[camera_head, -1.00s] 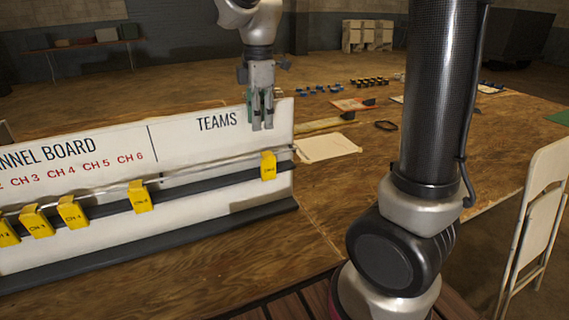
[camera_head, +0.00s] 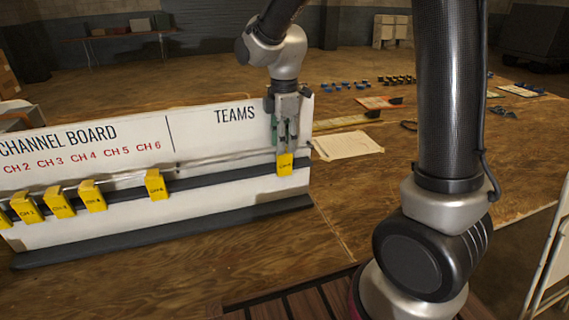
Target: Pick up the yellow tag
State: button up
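A yellow tag (camera_head: 285,165) hangs at the right end of the rail on the white channel board, below the word TEAMS. My gripper (camera_head: 286,147) points down right above this tag, and its fingertips overlap the tag's top edge in the picture. I cannot tell whether the fingers touch or hold it, because the tag's top is hidden behind them. Another yellow tag (camera_head: 156,184) hangs apart, under CH 6. Several more yellow tags (camera_head: 92,196) hang farther left along the same rail.
The white board (camera_head: 225,145) stands upright on the wooden table (camera_head: 250,245). A paper sheet (camera_head: 345,145) lies just right of the board. Several small blue and dark items (camera_head: 345,85) lie farther back. A white folding chair (camera_head: 553,250) stands at the right edge.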

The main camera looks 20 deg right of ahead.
notch_tip(320, 180, down, 4)
jog(key=c, duration=0.6)
jog(key=shift+r, duration=0.2)
jog(key=shift+w+r, duration=0.1)
jog(key=shift+r, duration=1.2)
